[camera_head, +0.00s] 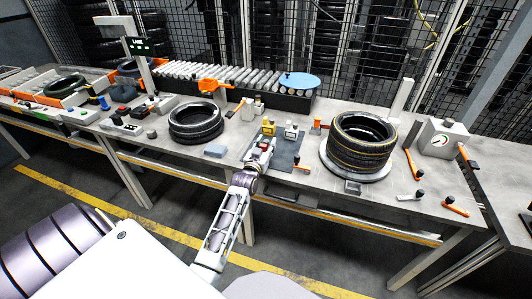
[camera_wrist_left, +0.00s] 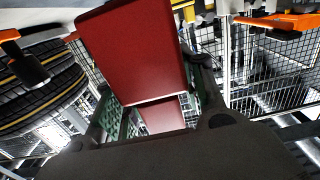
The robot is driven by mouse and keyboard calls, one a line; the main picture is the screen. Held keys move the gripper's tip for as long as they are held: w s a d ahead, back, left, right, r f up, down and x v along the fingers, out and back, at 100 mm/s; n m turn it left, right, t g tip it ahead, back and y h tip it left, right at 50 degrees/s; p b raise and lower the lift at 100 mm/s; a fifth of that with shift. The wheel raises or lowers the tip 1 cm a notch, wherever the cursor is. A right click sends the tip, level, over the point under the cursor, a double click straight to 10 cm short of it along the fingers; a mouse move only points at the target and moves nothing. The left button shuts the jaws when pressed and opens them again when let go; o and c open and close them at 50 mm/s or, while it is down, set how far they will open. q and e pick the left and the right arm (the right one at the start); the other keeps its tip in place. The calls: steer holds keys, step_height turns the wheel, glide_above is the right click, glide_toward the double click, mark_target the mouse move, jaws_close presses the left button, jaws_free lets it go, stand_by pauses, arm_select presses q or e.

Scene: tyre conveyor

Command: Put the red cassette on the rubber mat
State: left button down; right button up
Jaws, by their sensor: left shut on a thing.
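The red cassette (camera_wrist_left: 132,48) fills the middle of the left wrist view, between the fingers of my left gripper (camera_wrist_left: 155,100), which is shut on it. In the head view my left gripper (camera_head: 260,157) is over the front left part of the dark rubber mat (camera_head: 285,159). Only a small bit of red shows there at the fingertips; I cannot tell whether the cassette touches the mat. A yellow item (camera_head: 268,127) and a pale item (camera_head: 290,131) stand at the mat's back. My right gripper is not in view.
A tyre (camera_head: 195,122) lies left of the mat, with a grey-blue block (camera_head: 215,151) in front of it. Stacked tyres (camera_head: 361,145) stand on a round plate to the right. An orange-handled tool (camera_head: 302,167) lies by the mat's right edge. Rollers (camera_head: 220,76) run behind.

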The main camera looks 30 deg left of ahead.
arm_select(q)
steer(key=shift+f, duration=1.85)
steer(key=shift+f, duration=0.1)
steer(key=c, duration=0.9)
jaws_free()
steer(key=shift+v, duration=5.95)
